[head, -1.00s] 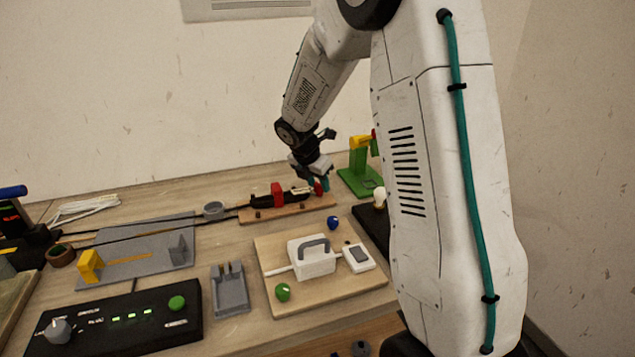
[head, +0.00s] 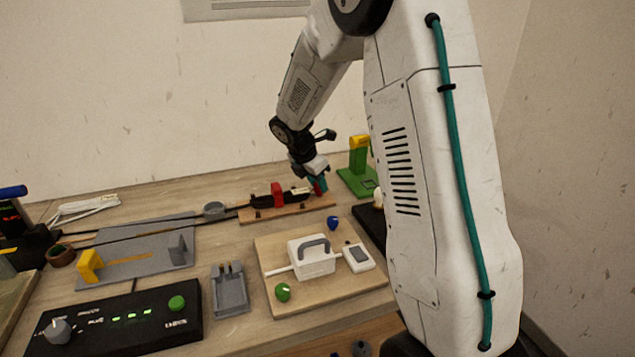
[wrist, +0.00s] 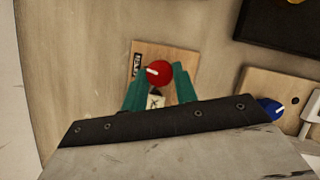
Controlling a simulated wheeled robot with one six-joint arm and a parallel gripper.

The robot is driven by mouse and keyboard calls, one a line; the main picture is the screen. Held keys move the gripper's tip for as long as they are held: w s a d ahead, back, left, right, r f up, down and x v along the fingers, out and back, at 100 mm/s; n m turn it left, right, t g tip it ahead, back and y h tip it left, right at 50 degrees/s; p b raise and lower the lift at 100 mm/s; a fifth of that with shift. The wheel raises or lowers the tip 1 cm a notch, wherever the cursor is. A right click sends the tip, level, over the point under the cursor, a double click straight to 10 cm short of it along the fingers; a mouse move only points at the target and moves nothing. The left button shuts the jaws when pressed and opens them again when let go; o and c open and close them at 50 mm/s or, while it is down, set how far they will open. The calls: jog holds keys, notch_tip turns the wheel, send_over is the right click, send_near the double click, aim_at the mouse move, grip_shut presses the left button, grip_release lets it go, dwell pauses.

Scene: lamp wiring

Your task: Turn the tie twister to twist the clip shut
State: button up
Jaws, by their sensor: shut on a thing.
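The tie twister is a red knob (wrist: 159,74) with a white pointer mark, at the right end of a narrow wooden board (head: 262,214). My gripper (wrist: 160,84) has its teal fingers on either side of this knob and is shut on it. In the head view my gripper (head: 320,184) comes down from above at the board's right end, and only a little red shows beside the fingers. A pale piece lies just behind the knob in the wrist view. I cannot tell the clip's state.
A red clamp (head: 277,194) and a black cable part sit on the same board. A green stand (head: 357,178) is close on the right. In front are a light board (head: 262,248) with a white box (head: 316,262) and a blue knob (head: 333,223).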

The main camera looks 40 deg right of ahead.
jog(key=m, duration=0.2)
jog(key=m+g, duration=0.1)
jog(key=m, duration=0.1)
jog(key=m+g, duration=0.1)
jog(key=m, duration=0.1)
jog(key=shift+w+y, duration=0.3)
jog(key=m+g, duration=0.1)
jog(key=m, duration=0.2)
jog(key=m+g+y, duration=0.1)
jog(key=m, duration=0.2)
jog(key=shift+w+d+m+y, duration=0.2)
jog(key=shift+m+y, duration=0.1)
jog(key=shift+m, duration=0.1)
jog(key=o, duration=0.7)
jog(key=shift+r, duration=0.1)
jog(key=v, duration=0.7)
jog(key=shift+w+r, duration=0.25)
jog(key=shift+r, duration=0.05)
jog(key=shift+a, duration=0.1)
